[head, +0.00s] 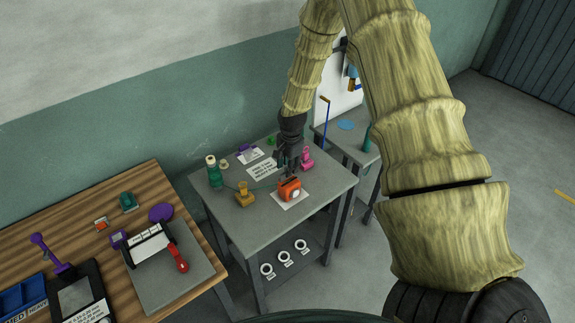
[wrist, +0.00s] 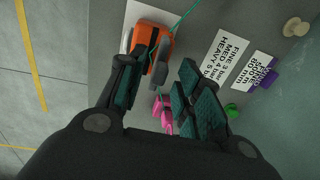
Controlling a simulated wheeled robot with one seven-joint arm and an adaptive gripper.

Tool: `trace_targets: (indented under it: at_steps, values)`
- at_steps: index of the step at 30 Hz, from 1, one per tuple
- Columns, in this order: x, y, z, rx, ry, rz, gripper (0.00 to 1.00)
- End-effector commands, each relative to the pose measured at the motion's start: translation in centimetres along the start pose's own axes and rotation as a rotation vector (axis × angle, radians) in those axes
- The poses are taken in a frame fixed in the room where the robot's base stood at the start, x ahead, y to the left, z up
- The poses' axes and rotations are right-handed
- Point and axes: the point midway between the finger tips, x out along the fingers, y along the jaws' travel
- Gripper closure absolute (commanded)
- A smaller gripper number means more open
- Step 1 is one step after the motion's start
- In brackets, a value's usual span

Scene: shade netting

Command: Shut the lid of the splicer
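An orange device (head: 289,188), which I take to be the splicer, sits on a white sheet near the front of the grey table. It also shows in the wrist view (wrist: 151,44), at the top, with a grey part (wrist: 160,67) on its near side. I cannot tell whether that part is the lid or how far any lid stands open. My gripper (head: 287,172) is above and just behind the orange device in the head view. In the wrist view my gripper (wrist: 160,85) has its fingers spread, with nothing held between them. My fingers partly hide what lies below.
A pink item (head: 307,158) stands close beside my gripper. Printed cards lie behind. The grey table (head: 262,225) has free room at its front left. A wooden bench (head: 60,218) stands left.

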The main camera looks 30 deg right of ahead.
Motion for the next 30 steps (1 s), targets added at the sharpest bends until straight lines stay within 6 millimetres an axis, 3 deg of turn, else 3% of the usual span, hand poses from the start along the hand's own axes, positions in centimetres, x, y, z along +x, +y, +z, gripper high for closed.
trace_targets:
  at_steps: [2,8,20,30]
  values:
    - [0.0,0.0,0.0,0.000,0.000,0.000,0.66]
    - [0.0,0.0,0.0,0.000,0.000,0.000,1.00]
    - [0.1,0.3,0.0,0.000,-0.001,-0.030,1.00]
    - [0.5,1.7,0.0,0.003,-0.003,-0.197,1.00]
